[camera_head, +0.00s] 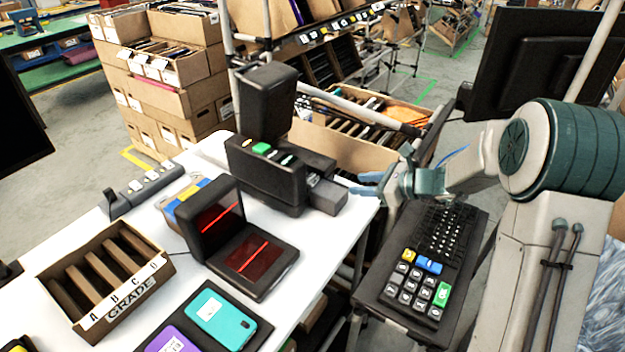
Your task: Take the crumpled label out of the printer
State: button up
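The printer (262,172) is a black box at the back right of the white table, with a green button on top and its tall black lid (268,100) standing up. A grey block (328,197) sticks out from its right side. I cannot make out a crumpled label; the inside of the printer is hidden from this angle. My gripper (358,184) reaches in from the right, just right of the grey block and apart from the printer body. Its two blue-green fingers point left and look spread, with nothing visible between them.
A black scanner (240,250) with red lines, a divided cardboard tray (105,285) and phones, one teal (222,318), occupy the table. A keypad and keyboard panel (420,270) lies below my arm. A monitor (535,60) stands behind it. Cartons (185,100) are stacked behind the table.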

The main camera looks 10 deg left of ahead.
jog(key=w+m, duration=0.1)
jog(key=p, duration=0.1)
send_near(316, 179)
jog(key=shift+w+a+f+t, duration=0.15)
jog(key=shift+w+a+f, duration=0.1)
jog(key=shift+a+f, duration=0.3)
jog(key=shift+w+a+f+t, duration=0.15)
jog(key=shift+w+a+f, duration=0.1)
jog(key=shift+a+f, duration=0.35)
jog(key=shift+a+r+p+x, duration=0.15)
jog(key=shift+p+x, duration=0.35)
jog(key=shift+x, duration=0.85)
jog(key=shift+a+r+p+x, duration=0.1)
jog(key=shift+r+p+x, duration=0.25)
jog(key=shift+x, duration=1.05)
jog(key=shift+s+d+f, duration=0.1)
jog(key=shift+f, duration=0.05)
jog(key=c, duration=0.6)
jog(key=shift+c, duration=0.2)
